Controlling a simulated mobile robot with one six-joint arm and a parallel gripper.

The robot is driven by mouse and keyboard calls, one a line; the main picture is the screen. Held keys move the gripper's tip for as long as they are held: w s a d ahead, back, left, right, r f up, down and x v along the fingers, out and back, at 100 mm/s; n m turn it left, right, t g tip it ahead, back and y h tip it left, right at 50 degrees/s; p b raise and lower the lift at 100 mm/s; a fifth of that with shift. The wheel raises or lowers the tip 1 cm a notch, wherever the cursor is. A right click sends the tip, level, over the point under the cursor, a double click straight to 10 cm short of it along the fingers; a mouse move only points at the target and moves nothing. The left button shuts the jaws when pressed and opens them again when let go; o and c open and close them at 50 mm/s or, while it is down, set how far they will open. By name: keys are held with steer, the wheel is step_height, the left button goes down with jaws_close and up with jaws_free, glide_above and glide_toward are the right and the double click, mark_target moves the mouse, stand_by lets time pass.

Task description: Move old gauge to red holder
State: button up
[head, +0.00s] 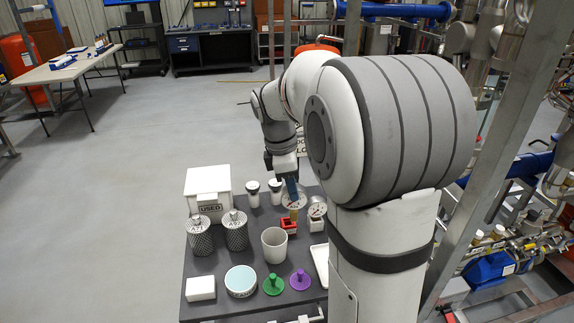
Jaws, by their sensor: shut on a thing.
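My gripper (291,188) points down over the back right of the dark cart top, shut on a round pale-faced gauge (297,203). The gauge is partly hidden behind the fingers. Its brass-coloured stem is just above or in the small red holder (288,226); I cannot tell whether it is seated. A second round gauge (317,208) stands to the right, at a small white holder (317,224).
A white tray (320,263) lies right.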

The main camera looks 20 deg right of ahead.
steer(key=w+d+f+n+p, duration=0.2)
steer(key=w+p, duration=0.6)
steer(key=p, duration=0.2)
step_height(320, 180, down, 6)
steer(key=b, duration=0.4)
steer(key=shift+w+f, duration=0.2)
steer(key=shift+w, duration=0.1)
stand_by(0.8)
steer(key=shift+f, duration=0.2)
stand_by(0.3)
steer(key=shift+f+b, duration=0.3)
steer(key=shift+f, duration=0.2)
steer(key=shift+f, duration=0.2)
steer(key=shift+f+b, duration=0.5)
steer(key=shift+f, duration=0.15)
steer(key=shift+f, duration=0.3)
stand_by(0.4)
